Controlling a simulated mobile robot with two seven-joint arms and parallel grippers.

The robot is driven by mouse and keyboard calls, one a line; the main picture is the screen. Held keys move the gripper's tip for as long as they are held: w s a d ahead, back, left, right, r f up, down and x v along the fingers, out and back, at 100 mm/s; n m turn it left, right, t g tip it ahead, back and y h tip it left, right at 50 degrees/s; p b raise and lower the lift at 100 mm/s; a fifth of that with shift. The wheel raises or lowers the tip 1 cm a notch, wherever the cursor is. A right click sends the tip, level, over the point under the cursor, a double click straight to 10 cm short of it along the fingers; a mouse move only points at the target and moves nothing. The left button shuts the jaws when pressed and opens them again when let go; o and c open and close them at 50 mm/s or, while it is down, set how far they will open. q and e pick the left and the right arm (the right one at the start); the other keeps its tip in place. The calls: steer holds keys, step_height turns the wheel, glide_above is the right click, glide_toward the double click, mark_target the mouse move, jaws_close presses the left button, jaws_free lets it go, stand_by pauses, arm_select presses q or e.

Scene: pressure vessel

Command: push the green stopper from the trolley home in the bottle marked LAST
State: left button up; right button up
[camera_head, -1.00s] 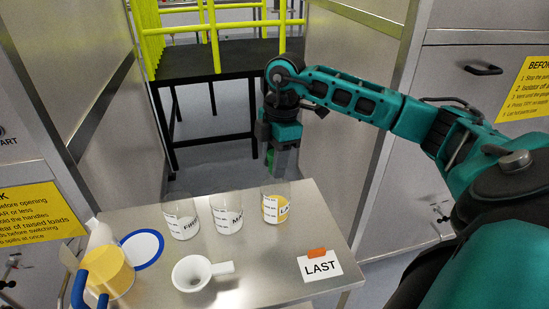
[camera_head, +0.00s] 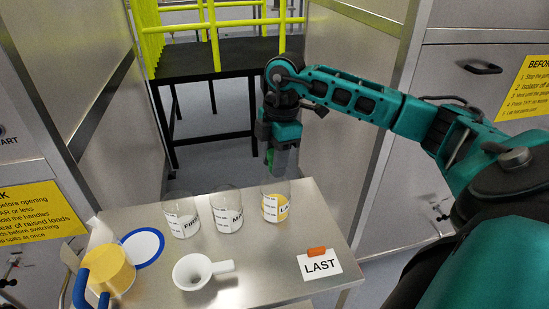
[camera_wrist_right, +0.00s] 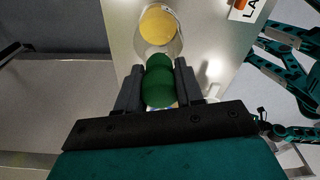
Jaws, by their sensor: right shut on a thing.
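My right gripper (camera_head: 281,161) is shut on the green stopper (camera_wrist_right: 158,82), which sits between its two fingers in the right wrist view. In the head view the stopper is mostly hidden by the fingers. The gripper is above and slightly behind the rightmost clear bottle (camera_head: 277,203), which has yellow contents and a partly visible label starting with L. The same bottle shows beyond the stopper in the right wrist view (camera_wrist_right: 158,26). Whether the stopper touches its rim cannot be told; in the head view they look apart. My left gripper is not in view.
Two more clear bottles, one marked FIRST (camera_head: 181,219) and a middle one (camera_head: 227,213), stand to the left on the steel trolley (camera_head: 252,285).

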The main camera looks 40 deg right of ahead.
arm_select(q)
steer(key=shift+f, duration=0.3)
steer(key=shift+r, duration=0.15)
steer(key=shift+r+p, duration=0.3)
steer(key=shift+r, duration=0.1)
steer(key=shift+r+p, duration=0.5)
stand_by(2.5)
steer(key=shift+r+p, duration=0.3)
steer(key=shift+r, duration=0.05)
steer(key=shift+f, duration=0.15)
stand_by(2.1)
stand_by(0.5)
